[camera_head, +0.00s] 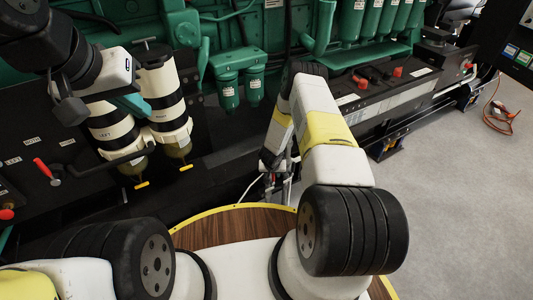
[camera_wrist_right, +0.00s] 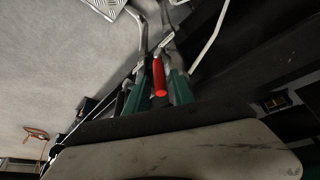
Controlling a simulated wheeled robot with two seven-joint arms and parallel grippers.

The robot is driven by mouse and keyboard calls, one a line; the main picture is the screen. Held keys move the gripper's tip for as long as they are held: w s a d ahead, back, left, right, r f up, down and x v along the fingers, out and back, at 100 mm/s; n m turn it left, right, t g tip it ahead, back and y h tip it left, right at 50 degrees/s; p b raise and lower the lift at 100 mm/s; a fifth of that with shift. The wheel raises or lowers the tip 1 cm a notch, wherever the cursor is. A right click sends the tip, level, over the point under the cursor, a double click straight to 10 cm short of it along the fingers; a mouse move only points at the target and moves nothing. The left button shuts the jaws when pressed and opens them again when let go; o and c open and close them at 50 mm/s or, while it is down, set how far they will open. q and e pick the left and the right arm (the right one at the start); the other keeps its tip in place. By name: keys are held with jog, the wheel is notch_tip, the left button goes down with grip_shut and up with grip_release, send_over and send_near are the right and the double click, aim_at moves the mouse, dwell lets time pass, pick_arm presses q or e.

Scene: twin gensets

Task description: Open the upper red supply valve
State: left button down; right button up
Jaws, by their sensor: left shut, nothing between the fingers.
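A red lever handle (camera_wrist_right: 158,76) shows in the right wrist view, on metal pipework. My right gripper (camera_wrist_right: 157,92) has its green fingers apart, one on each side of the red handle; I cannot tell whether either touches it. In the head view my right gripper (camera_head: 273,166) is low near the dark frame, its fingertips mostly hidden. My left gripper (camera_head: 132,104) is at the upper left, shut and empty, in front of the cream-and-black filters. A red lever (camera_head: 42,167) is on the dark panel at the left, below that gripper. I cannot tell which red handle is the upper supply valve.
Two cream-and-black filters (camera_head: 162,92) with yellow drain taps hang at the left. A green engine (camera_head: 130,22) fills the back. A black battery case (camera_head: 390,98) lies right of my right arm. Grey floor (camera_head: 450,200) is clear at the right. A red cable lies there.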

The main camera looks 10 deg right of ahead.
jog(key=shift+o, duration=0.2)
jog(key=v, duration=0.7)
jog(key=shift+r, duration=0.35)
jog(key=shift+s, duration=0.15)
